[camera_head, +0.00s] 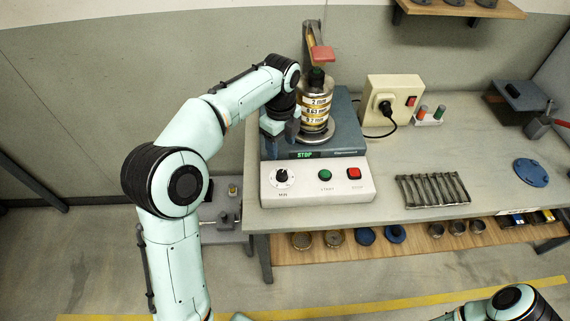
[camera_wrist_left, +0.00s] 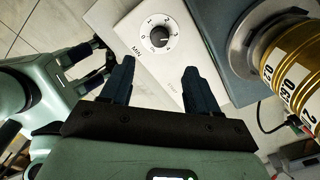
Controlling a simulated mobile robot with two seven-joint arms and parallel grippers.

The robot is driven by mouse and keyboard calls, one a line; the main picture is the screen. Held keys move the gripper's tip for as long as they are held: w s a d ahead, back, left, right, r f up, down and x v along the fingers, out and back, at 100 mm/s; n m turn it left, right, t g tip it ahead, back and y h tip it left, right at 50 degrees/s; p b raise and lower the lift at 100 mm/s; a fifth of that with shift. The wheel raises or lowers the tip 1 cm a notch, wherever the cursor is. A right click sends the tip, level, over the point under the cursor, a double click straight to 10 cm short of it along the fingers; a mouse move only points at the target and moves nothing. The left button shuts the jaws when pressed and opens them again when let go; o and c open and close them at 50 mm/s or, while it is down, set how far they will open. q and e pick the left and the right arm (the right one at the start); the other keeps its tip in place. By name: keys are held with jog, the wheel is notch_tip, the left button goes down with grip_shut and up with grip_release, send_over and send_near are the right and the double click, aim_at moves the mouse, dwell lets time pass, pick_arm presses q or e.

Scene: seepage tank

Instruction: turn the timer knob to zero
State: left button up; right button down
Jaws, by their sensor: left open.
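The timer knob (camera_head: 281,176) is a small black knob on a white dial, at the left end of the pale control box (camera_head: 318,192). In the left wrist view the knob (camera_wrist_left: 158,38) shows with numbers around it and MIN beside it; its exact setting is too small to read surely. My left gripper (camera_head: 283,128) is over the left side of the shaker, behind the knob in the head view. In the left wrist view its two fingers (camera_wrist_left: 158,70) are spread and empty, with the knob beyond and between their tips, apart from them.
A green button (camera_head: 325,175) and a red button (camera_head: 353,173) share the box. The sieve stack (camera_head: 316,100) stands on the blue shaker, whose display (camera_head: 305,154) reads STOP. A slatted rack (camera_head: 432,190) lies to the right. My right arm (camera_head: 510,303) shows at the bottom right.

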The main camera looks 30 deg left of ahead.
aim_at(282, 173)
pick_arm(q)
notch_tip(282, 173, down, 10)
jog(key=shift+s+f+b, duration=0.1)
jog(key=shift+f+b, duration=0.05)
jog(key=shift+b, duration=0.6)
jog(key=shift+f, duration=0.8)
pick_arm(e)
jog(key=shift+s+f, duration=0.95)
jog(key=shift+f, duration=0.3)
pick_arm(q)
jog(key=c, duration=1)
jog(key=shift+c, duration=0.2)
jog(key=shift+n, duration=0.4)
pick_arm(e)
jog(key=shift+w+r, duration=0.1)
